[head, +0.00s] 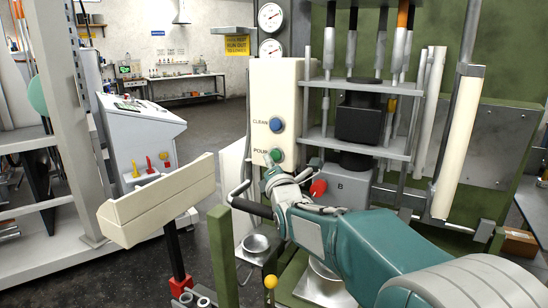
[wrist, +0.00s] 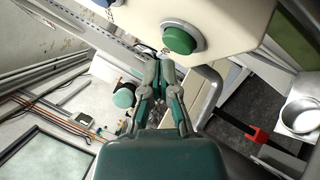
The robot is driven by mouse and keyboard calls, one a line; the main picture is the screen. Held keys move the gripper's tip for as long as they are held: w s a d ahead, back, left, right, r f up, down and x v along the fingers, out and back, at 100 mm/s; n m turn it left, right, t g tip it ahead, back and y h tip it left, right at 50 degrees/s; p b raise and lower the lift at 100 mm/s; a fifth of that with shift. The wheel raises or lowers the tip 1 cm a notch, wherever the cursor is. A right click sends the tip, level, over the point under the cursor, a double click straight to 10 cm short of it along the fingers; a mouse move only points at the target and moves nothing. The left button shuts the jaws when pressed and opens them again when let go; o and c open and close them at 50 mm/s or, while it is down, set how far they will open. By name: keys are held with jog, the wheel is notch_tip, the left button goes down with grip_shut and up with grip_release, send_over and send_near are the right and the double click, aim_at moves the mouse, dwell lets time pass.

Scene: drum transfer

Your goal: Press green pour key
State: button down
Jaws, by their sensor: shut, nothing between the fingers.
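The green pour key (head: 277,155) is a round button low on a cream control panel (head: 287,85), beside the label "POUR". It also shows in the wrist view (wrist: 180,39), large near the top. My gripper (head: 269,159) is shut and empty, its fingertips just left of the green key in the head view. In the wrist view my gripper's tips (wrist: 164,58) lie just below the key, near the panel's edge. I cannot tell whether they touch the panel. The key's face is uncovered in the wrist view.
A red knob (head: 318,188) is right of my gripper, and a black bar handle (head: 250,207) is below left. A cream beam (head: 157,200) stands at left. Metal pots (head: 257,243) stand below.

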jog(key=shift+d, duration=0.1)
dwell(0.4)
jog(key=shift+w+d+r, duration=0.1)
jog(key=shift+w+d, duration=0.05)
jog(key=shift+w, duration=0.15)
jog(key=shift+w+d, duration=0.15)
jog(key=shift+w, duration=0.25)
dwell(0.7)
jog(key=shift+s+a, duration=0.3)
jog(key=shift+s, duration=0.45)
jog(key=s, duration=0.1)
jog(key=s+a, duration=0.1)
jog(key=s, duration=0.1)
jog(key=s+a, duration=0.1)
jog(key=shift+s, duration=0.3)
dwell(0.3)
